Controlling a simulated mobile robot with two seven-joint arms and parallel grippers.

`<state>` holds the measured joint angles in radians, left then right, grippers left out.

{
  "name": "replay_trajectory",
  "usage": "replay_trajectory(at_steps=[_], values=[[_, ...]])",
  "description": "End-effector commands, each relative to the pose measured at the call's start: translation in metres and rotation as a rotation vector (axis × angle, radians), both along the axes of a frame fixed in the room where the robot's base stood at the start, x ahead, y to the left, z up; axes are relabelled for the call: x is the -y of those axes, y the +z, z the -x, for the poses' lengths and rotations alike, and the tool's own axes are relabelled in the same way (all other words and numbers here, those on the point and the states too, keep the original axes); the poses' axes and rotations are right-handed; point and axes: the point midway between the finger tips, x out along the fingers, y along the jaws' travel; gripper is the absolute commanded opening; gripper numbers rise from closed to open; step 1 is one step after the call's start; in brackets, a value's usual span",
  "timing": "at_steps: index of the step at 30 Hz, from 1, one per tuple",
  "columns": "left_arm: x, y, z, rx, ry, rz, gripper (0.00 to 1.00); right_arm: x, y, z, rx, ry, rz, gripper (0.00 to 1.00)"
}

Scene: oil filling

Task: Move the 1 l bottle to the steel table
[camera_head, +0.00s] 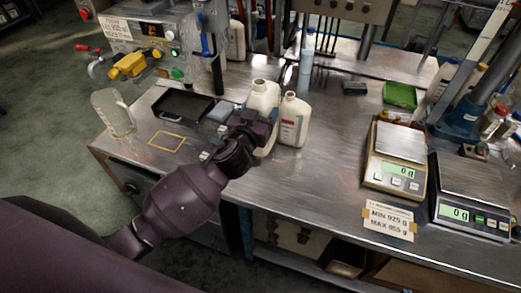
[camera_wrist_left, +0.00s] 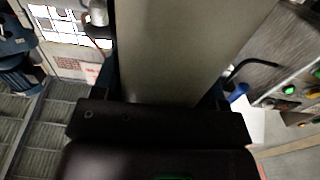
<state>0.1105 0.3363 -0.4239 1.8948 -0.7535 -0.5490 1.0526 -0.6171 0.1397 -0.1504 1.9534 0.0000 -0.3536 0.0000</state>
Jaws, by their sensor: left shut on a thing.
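The steel table (camera_head: 330,170) spans the middle of the head view. The left one, which I take as the 1 l bottle (camera_head: 263,95), is partly hidden behind my left gripper (camera_head: 258,128). The gripper is shut on this bottle, whose pale body (camera_wrist_left: 180,50) fills the middle of the left wrist view. The bottle looks upright; I cannot tell whether its base touches the table. The other white bottle (camera_head: 292,121) stands upright just to its right. My right gripper is not in view.
A clear jug (camera_head: 113,113), a black tray (camera_head: 184,105) and a yellow outlined square (camera_head: 167,142) are on the left. Two scales, the nearer-left one (camera_head: 397,155) and the dark one (camera_head: 470,195), stand on the right. The table's middle is mostly clear.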

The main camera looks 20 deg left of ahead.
Motion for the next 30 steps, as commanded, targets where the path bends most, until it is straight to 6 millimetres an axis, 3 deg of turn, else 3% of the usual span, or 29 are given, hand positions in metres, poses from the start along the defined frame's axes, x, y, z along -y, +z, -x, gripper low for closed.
replay_trajectory(at_steps=[12, 23, 30], values=[[0.0, -0.077, -0.001, 0.004, 0.0, -0.001, 0.0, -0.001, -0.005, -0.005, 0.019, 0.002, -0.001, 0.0], [0.001, -0.102, -0.001, 0.005, 0.0, 0.0, 0.0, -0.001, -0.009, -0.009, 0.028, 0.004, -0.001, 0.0], [0.0, -0.132, -0.001, 0.005, 0.0, -0.002, 0.0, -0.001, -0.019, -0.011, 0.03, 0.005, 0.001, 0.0]])
